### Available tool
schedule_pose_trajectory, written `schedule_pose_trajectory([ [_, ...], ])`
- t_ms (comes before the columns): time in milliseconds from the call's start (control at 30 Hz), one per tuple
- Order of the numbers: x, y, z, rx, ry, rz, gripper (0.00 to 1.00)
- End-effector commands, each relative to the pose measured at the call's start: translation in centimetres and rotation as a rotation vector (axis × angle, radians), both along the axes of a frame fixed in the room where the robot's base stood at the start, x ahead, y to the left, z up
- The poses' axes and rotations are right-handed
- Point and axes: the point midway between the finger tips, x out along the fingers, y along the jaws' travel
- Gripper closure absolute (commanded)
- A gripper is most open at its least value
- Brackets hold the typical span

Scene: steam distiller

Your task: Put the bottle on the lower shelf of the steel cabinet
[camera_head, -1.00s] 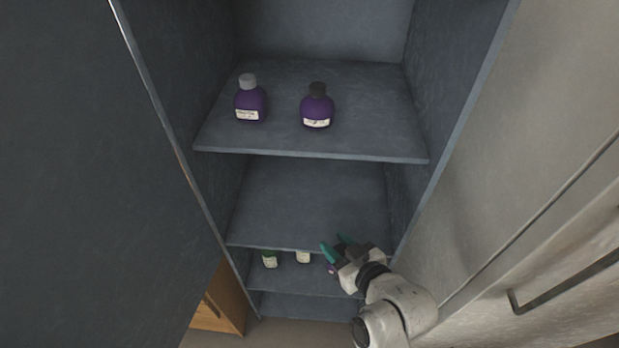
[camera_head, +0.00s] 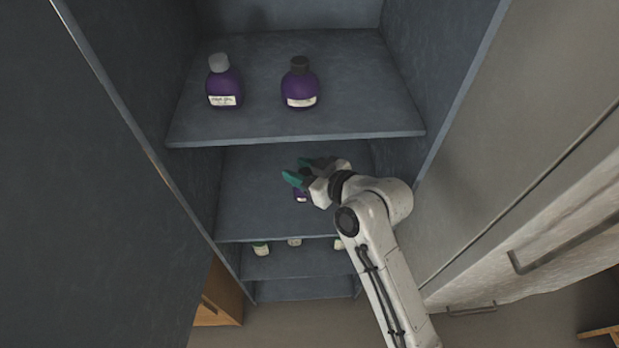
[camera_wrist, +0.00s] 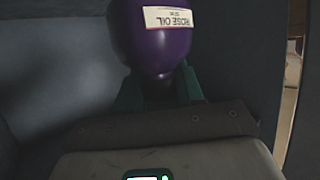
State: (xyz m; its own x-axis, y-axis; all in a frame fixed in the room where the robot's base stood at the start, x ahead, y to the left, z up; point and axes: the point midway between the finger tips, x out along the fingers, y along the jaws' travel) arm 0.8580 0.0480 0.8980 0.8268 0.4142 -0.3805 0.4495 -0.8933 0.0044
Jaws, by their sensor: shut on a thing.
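My gripper (camera_head: 299,172) is shut on a purple bottle (camera_head: 301,196), which hangs below the fingers in the head view. In the wrist view the bottle (camera_wrist: 152,45) sits between the green fingers, its white label reading "ROSE OIL". The grey steel cabinet (camera_head: 440,95) stands open. My gripper is at its opening, over the empty middle shelf (camera_head: 250,205) in the picture. I cannot tell whether the bottle touches that shelf. Below it is a lower shelf (camera_head: 290,265) with several small bottles (camera_head: 261,248) partly hidden by the shelf edge above.
Two purple bottles, one grey-capped (camera_head: 224,85) and one dark-capped (camera_head: 299,88), stand on the upper shelf (camera_head: 260,125). The open cabinet door (camera_head: 90,200) fills the left. A pale handled unit (camera_head: 530,190) stands close on the right. A wooden cabinet (camera_head: 222,300) is low at left.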

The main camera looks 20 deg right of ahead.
Motion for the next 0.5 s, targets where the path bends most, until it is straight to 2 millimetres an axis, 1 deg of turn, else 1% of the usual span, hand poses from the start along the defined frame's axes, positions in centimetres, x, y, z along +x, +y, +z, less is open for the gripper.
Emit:
schedule_pose_trajectory([
  [33,0.5,-0.6,-1.2,0.002,0.005,-0.002,1.00],
  [200,1.8,-2.2,-3.8,0.000,0.004,-0.001,1.00],
  [433,2.6,-3.2,-5.3,0.000,0.002,0.001,1.00],
  [500,2.9,-3.5,-6.0,0.000,0.003,0.001,1.00],
])
